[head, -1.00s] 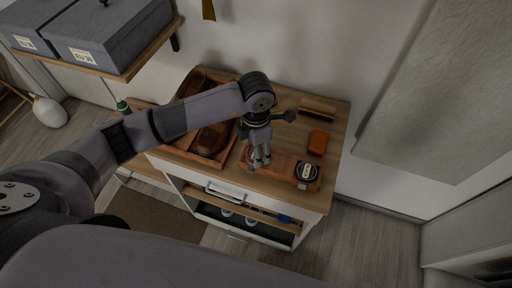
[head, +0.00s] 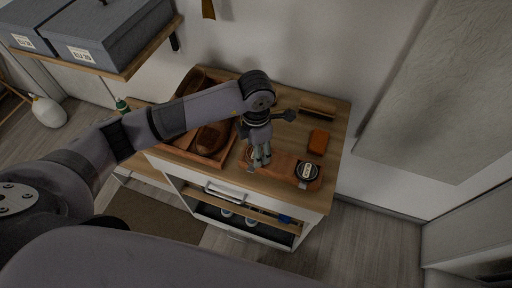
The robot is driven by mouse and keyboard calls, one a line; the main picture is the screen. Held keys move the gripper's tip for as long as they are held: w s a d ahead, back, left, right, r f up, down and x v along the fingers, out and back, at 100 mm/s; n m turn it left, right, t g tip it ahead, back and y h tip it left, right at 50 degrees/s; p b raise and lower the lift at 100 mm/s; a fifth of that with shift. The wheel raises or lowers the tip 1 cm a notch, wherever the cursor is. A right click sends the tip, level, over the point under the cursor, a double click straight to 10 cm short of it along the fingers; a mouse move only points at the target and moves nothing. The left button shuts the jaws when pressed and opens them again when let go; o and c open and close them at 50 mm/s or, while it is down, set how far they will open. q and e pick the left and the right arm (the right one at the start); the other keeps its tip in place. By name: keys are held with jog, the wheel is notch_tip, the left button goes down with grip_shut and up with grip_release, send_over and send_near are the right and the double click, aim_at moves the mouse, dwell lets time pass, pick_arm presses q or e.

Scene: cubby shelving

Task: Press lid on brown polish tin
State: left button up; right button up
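My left gripper (head: 261,160) points down over the left part of a reddish-brown board or tray (head: 280,164) on the wooden top. Its fingers look close together, but they are too small to tell open from shut. A small round rim, perhaps the brown polish tin (head: 248,153), shows just left of the fingers, mostly hidden by them. I cannot tell whether the fingers touch it. A round dark tin with a pale label (head: 307,171) sits at the board's right end. My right gripper is not in view.
An orange-brown block (head: 318,142) and a brush-like item (head: 317,112) lie behind the board. A wooden tray with brown shoes (head: 212,139) stands to the left. The cabinet top (head: 336,124) is clear at the right edge. Grey boxes (head: 110,35) sit on a shelf at upper left.

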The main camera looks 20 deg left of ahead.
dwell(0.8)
pick_arm(q)
jog(key=o, duration=0.9)
jog(key=shift+c, duration=0.2)
jog(key=o, duration=0.5)
jog(key=shift+r+p, duration=1.7)
jog(key=shift+r, duration=1.8)
